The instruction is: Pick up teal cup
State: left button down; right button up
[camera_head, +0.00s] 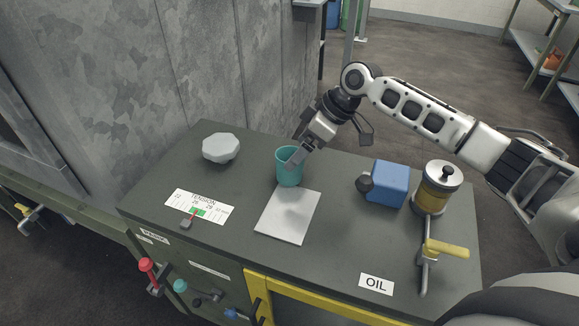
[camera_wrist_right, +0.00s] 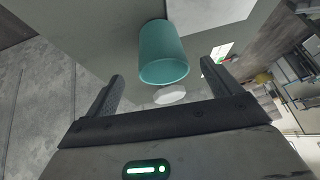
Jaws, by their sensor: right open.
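The teal cup (camera_head: 288,172) stands upright on the dark bench top, behind a pale square plate (camera_head: 288,214). My right gripper (camera_head: 297,157) reaches down from the upper right, with its fingertips at the cup's rim in the head view. In the right wrist view the cup (camera_wrist_right: 163,54) lies ahead of the open fingers (camera_wrist_right: 162,88), roughly centred between them. Neither finger visibly grips it. My left gripper is not in view.
A grey-white faceted lump (camera_head: 221,148) sits left of the cup. A blue block (camera_head: 389,184) with a dark knob and an amber oil jar (camera_head: 436,188) stand to the right. A tension gauge card (camera_head: 200,206) lies front left. A metal wall rises behind.

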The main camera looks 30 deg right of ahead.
jog(key=shift+s+p+x, duration=0.15)
jog(key=shift+x, duration=1.2)
jog(key=shift+s+p+x, duration=0.15)
jog(key=shift+x, duration=1.25)
jog(key=c, duration=1)
